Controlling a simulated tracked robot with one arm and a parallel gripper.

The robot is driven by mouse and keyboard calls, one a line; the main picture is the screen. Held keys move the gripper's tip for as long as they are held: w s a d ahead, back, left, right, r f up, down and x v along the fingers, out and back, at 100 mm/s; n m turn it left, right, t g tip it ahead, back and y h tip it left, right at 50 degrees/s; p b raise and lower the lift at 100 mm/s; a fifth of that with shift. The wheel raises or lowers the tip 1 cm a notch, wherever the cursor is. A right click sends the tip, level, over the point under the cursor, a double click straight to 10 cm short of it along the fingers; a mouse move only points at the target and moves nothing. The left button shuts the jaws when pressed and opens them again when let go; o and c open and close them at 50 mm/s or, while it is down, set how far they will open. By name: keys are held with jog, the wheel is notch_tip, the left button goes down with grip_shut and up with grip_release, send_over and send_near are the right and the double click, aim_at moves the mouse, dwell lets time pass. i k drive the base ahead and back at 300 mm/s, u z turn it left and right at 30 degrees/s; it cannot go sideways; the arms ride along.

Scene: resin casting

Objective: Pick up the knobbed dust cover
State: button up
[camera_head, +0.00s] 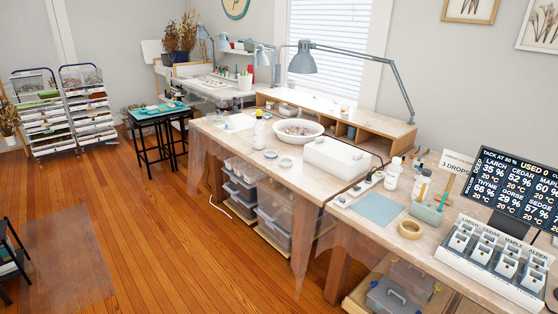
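No knobbed dust cover can be told for certain from here. A white box-shaped piece (340,162) with rounded edges sits on the long wooden workbench (230,138), right of a white bowl. A small mark shows on its top, but whether it is a knob is too small to tell. My gripper is not in view.
A lamp (303,60) overhangs the bench. The wooden floor at left is largely open.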

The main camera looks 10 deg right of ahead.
aim_at(219, 117)
jog(key=u, duration=0.25)
jog(key=i, duration=1.95)
jog(key=u, duration=0.4)
jog(key=i, duration=2.65)
jog(key=z, duration=0.35)
jog(key=i, duration=1.45)
jog(key=z, duration=0.35)
jog(key=i, duration=0.85)
jog(key=z, duration=0.1)
